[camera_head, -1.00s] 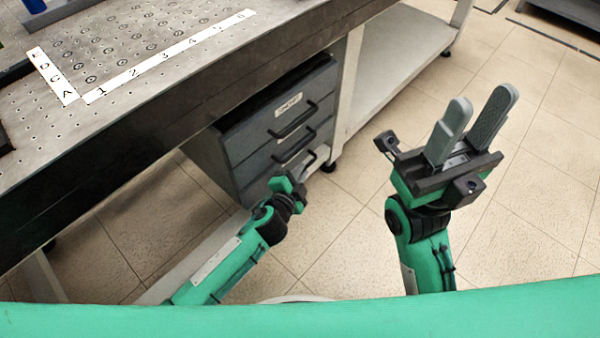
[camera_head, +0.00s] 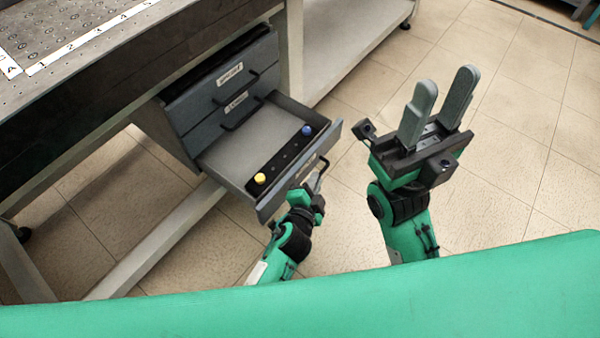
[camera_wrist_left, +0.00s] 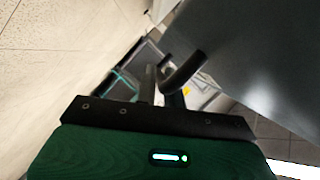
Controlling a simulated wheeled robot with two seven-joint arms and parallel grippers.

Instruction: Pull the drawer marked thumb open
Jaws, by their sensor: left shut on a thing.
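The lowest drawer (camera_head: 232,160) of the grey cabinet stands pulled out, its inside visible from above. Its front label is mostly hidden, and I cannot read it. My left gripper (camera_head: 318,181) is at that drawer's front, shut on the dark drawer handle (camera_head: 322,170). In the left wrist view, the curved handle (camera_wrist_left: 186,70) shows at the gripper fingers (camera_wrist_left: 158,82), beside a large grey panel. My right gripper (camera_head: 442,88) is open and empty, raised to the right of the drawer.
A black strip (camera_head: 280,157) with a yellow knob (camera_head: 260,178) and a blue knob (camera_head: 306,131) lies in the drawer. Two labelled drawers (camera_head: 222,95) above are shut. The perforated bench (camera_head: 90,75) overhangs the cabinet. Floor at the right is clear.

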